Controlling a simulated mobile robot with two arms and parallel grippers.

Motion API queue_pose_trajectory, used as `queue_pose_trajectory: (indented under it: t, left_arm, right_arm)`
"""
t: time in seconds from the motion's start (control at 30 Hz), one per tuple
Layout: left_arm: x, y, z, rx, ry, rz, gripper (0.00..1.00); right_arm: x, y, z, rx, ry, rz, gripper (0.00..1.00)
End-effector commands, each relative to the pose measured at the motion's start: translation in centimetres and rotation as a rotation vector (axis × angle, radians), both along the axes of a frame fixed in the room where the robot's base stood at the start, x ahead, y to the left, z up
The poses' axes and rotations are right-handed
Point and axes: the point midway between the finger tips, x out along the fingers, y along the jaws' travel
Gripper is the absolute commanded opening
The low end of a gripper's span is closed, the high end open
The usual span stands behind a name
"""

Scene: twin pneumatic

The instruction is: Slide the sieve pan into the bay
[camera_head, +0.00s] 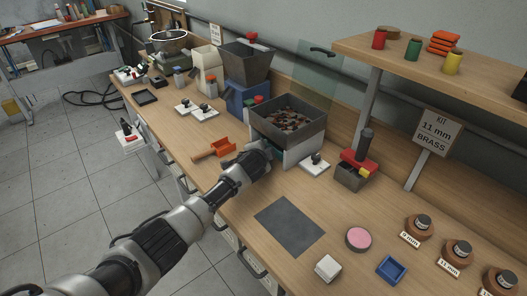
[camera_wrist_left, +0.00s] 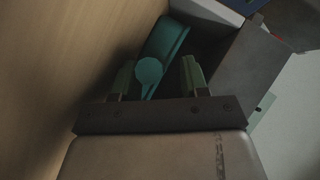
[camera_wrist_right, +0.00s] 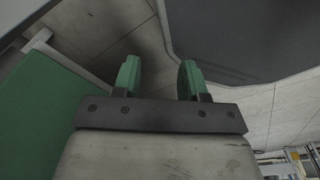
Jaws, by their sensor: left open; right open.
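A dark open-topped pan (camera_head: 288,118) holding brass-coloured bits sits on a pale stand (camera_head: 302,151) on the bench. I cannot tell for certain whether it is the sieve pan. The bay is not clearly made out; the space under the pan is partly hidden by my left arm. My left gripper (camera_head: 262,150) is low against the stand's left side. In the left wrist view my left gripper (camera_wrist_left: 158,78) is open, with a teal handle-like part (camera_wrist_left: 168,40) showing between and beyond its fingers; contact is unclear. My right gripper (camera_wrist_right: 158,78) is open and empty, away from the bench top.
An orange scoop (camera_head: 213,150) lies left of my left gripper. A dark mat (camera_head: 289,227), a pink disc (camera_head: 358,239) and a blue tray (camera_head: 392,268) lie to the front right. A red-topped box (camera_head: 357,172) stands right of the stand. A shelf (camera_head: 450,60) overhangs the back right.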

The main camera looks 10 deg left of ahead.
Motion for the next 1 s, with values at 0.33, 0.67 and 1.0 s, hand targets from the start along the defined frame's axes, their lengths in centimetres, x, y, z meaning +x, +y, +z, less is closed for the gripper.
queue_pose_trajectory:
  t: [0.33, 0.67, 1.0]
  left_arm:
    - [-1.6, 0.0, -0.2, 0.001, 0.014, 0.0, 0.5]
    - [-6.1, 0.4, 2.1, 0.0, 0.007, 0.0, 0.5]
    - [-9.6, 0.5, 3.9, 0.0, 0.001, 0.0, 0.5]
  right_arm:
    - [0.0, -0.1, 0.5, -0.001, 0.0, 0.001, 0.43]
    - [0.0, -0.2, 1.3, -0.002, 0.0, 0.001, 0.43]
    - [0.0, -0.1, 1.4, -0.002, 0.0, 0.001, 0.43]
